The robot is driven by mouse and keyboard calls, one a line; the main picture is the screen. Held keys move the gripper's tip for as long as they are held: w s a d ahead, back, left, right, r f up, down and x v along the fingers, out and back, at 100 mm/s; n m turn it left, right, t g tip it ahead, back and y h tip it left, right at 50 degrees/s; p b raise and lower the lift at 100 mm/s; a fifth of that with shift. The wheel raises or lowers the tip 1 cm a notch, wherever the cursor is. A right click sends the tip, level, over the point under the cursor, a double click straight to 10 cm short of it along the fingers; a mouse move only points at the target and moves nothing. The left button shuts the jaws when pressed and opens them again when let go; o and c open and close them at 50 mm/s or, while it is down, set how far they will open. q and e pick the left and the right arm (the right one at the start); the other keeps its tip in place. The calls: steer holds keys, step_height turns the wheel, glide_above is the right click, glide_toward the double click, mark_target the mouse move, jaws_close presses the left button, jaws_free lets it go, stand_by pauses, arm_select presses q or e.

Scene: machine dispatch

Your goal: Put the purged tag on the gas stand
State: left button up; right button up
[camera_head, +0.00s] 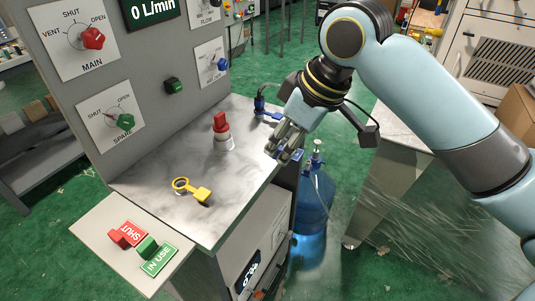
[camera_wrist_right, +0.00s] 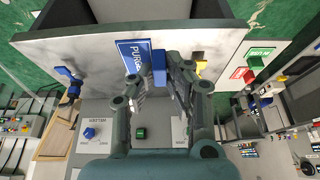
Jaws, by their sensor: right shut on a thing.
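My right gripper (camera_head: 281,152) is shut on the blue handle block of the purged tag, at the right front edge of the gas stand's marbled top (camera_head: 150,180). In the right wrist view the purged tag (camera_wrist_right: 131,55) shows as a blue plate with white letters, partly hidden by the fingers (camera_wrist_right: 160,80). Only a little blue shows between the fingers in the head view. I cannot tell whether the plate touches the top. My left gripper is not in view.
A red-topped knob (camera_head: 221,125), a yellow tag (camera_head: 192,190) and a blue fitting (camera_head: 260,104) stand on the top. The SHUT tag (camera_head: 128,234) and IN USE tag (camera_head: 157,257) lie on the front ledge. A blue bottle (camera_head: 312,200) stands to the right. The valve panel (camera_head: 135,75) rises behind.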

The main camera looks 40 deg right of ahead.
steer(key=w+f, duration=0.3)
steer(key=w, duration=0.2)
glide_above(254, 164)
steer(key=s, duration=0.1)
steer(key=f, duration=0.3)
steer(key=shift+s+d, duration=0.1)
steer(key=shift+d, duration=0.15)
steer(key=shift+f, duration=0.3)
step_height(254, 164, down, 4)
steer(key=shift+r, duration=0.15)
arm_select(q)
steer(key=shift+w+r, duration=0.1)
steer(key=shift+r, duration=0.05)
arm_select(e)
steer(key=o, duration=0.7)
